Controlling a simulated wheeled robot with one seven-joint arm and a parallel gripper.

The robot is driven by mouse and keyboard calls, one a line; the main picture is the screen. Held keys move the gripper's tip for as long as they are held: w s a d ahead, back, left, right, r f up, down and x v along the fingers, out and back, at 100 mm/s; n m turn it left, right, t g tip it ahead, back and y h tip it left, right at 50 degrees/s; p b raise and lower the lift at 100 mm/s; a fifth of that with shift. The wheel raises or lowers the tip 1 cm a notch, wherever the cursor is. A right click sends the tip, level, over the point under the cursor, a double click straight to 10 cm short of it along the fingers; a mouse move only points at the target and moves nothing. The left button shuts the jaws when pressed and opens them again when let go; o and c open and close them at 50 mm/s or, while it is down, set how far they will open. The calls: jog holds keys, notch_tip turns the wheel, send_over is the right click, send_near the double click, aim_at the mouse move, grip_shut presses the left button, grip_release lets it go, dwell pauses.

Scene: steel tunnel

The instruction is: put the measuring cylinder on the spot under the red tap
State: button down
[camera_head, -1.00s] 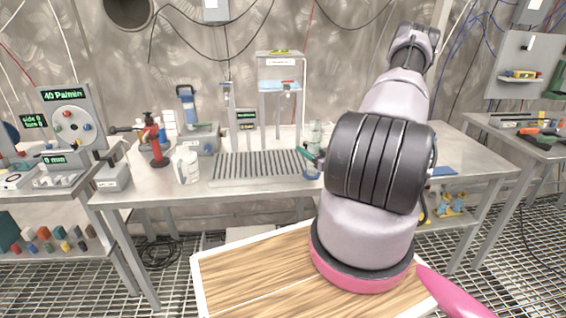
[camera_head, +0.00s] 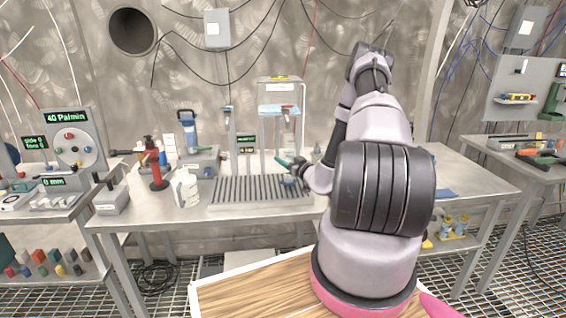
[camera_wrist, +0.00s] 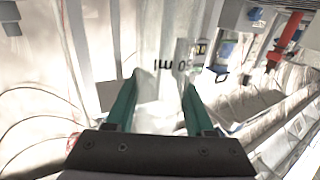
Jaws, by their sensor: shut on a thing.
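In the head view my gripper (camera_head: 283,163) is over the right end of the grey slatted rack, in front of a clear tank (camera_head: 279,112) on a stand; the cylinder is hard to make out there. A red part (camera_wrist: 283,42) shows at the upper right of the wrist view; I cannot tell whether it is the red tap. The spot under the tap cannot be made out.
The slatted rack (camera_head: 255,190) lies on the steel bench. A white jug (camera_head: 185,188), a red-bodied device (camera_head: 155,168) and a blue-topped unit (camera_head: 188,130) stand to its left. The bench right of my arm is largely clear, with a blue flat item (camera_head: 446,193).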

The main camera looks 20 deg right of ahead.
jog(key=shift+w+f, duration=0.65)
jog(key=shift+f, duration=0.15)
jog(key=shift+a, duration=0.1)
